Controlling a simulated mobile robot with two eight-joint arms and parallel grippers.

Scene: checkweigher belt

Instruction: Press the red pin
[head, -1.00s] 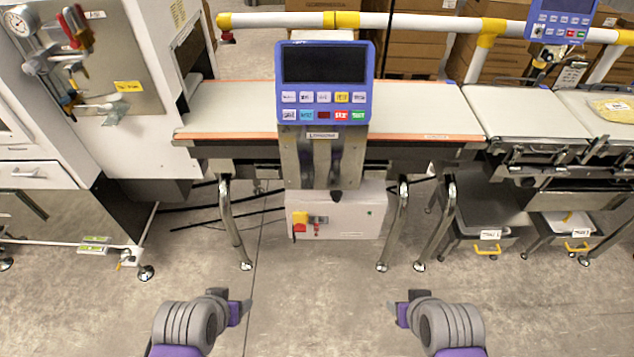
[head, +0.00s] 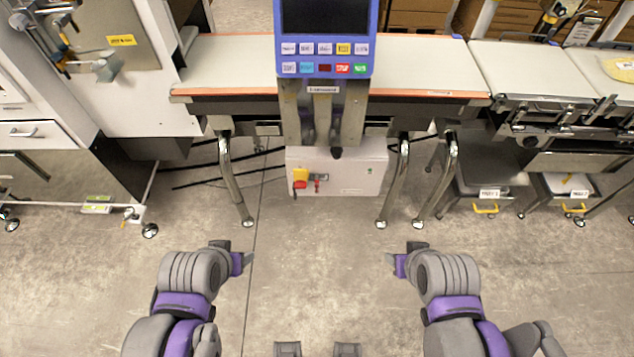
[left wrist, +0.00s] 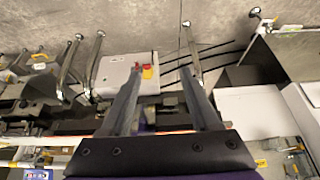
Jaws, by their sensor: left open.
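A white control box (head: 350,172) sits low under the belt between its chrome legs. On its front left are a yellow-and-red switch (head: 300,178) and, just right of it, a small grey fitting with a red pin-like piece (head: 317,185). The box (left wrist: 112,72) also shows upside down in the left wrist view, with the red and yellow switch (left wrist: 147,72) appearing between my fingers. My left gripper (head: 247,260) is open and empty, well short of the box; its fingers (left wrist: 160,70) spread in the wrist view. My right gripper (head: 391,260) is apart from everything; its jaw opening is unclear.
The belt (head: 420,65) and blue control panel (head: 323,40) stand above the box. Chrome legs (head: 232,180) flank it. A white cabinet (head: 160,100) stands left, grey bins (head: 487,180) right. The floor (head: 320,250) before the box is clear.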

